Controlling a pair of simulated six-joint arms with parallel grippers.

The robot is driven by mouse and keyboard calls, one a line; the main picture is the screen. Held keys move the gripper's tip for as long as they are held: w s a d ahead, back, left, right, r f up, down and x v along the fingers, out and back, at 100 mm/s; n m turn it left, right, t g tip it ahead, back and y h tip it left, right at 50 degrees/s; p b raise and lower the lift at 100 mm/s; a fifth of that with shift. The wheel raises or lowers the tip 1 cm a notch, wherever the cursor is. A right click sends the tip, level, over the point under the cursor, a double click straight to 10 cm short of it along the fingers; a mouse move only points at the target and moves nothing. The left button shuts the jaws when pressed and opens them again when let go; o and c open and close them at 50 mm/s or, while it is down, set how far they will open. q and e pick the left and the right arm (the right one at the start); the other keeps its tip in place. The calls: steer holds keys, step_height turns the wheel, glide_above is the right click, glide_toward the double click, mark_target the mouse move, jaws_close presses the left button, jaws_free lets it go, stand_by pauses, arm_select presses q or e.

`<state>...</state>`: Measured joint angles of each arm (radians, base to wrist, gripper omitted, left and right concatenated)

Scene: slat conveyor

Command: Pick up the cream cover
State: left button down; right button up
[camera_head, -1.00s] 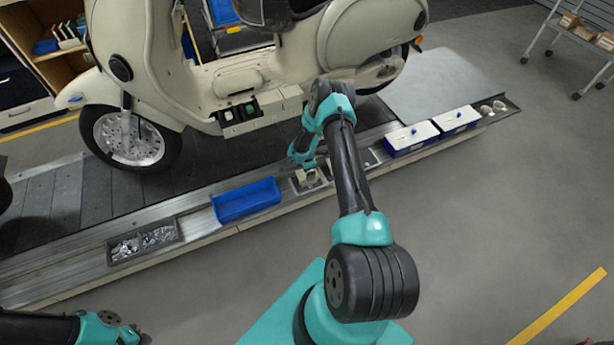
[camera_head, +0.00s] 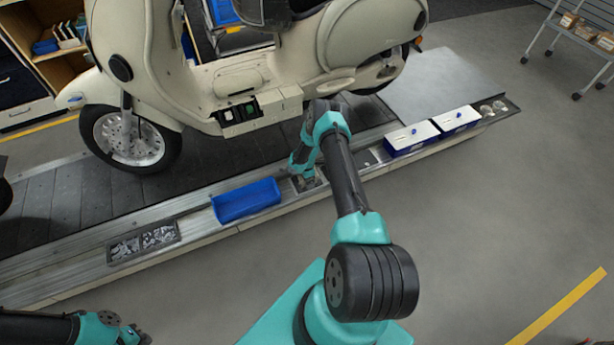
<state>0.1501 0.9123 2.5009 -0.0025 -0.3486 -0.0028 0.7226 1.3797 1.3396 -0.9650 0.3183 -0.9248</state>
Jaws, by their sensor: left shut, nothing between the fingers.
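A small pale piece, perhaps the cream cover, showed in that compartment earlier. The gripper now hides most of the spot, so I cannot tell whether they touch. A cream scooter (camera_head: 240,80) stands on the conveyor behind. Its side has an open bay (camera_head: 240,112) with dark, green and white parts inside.
Two white-and-blue boxes (camera_head: 411,134) (camera_head: 457,118) stand on the rail to the right. A bin of metal parts (camera_head: 143,241) is at the left of the rail. The grey floor (camera_head: 490,220) at front right is clear.

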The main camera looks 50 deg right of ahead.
steer(key=shift+f, duration=0.3)
steer(key=shift+c, duration=0.2)
steer(key=c, duration=1)
steer(key=shift+r, duration=1.85)
steer(key=shift+s+a, duration=0.45)
steer(key=shift+s, duration=0.1)
steer(key=s+a+r, duration=0.1)
steer(key=s+a, duration=0.8)
steer(key=a, duration=0.2)
steer(key=shift+s+r, duration=0.15)
steer(key=shift+s, duration=0.1)
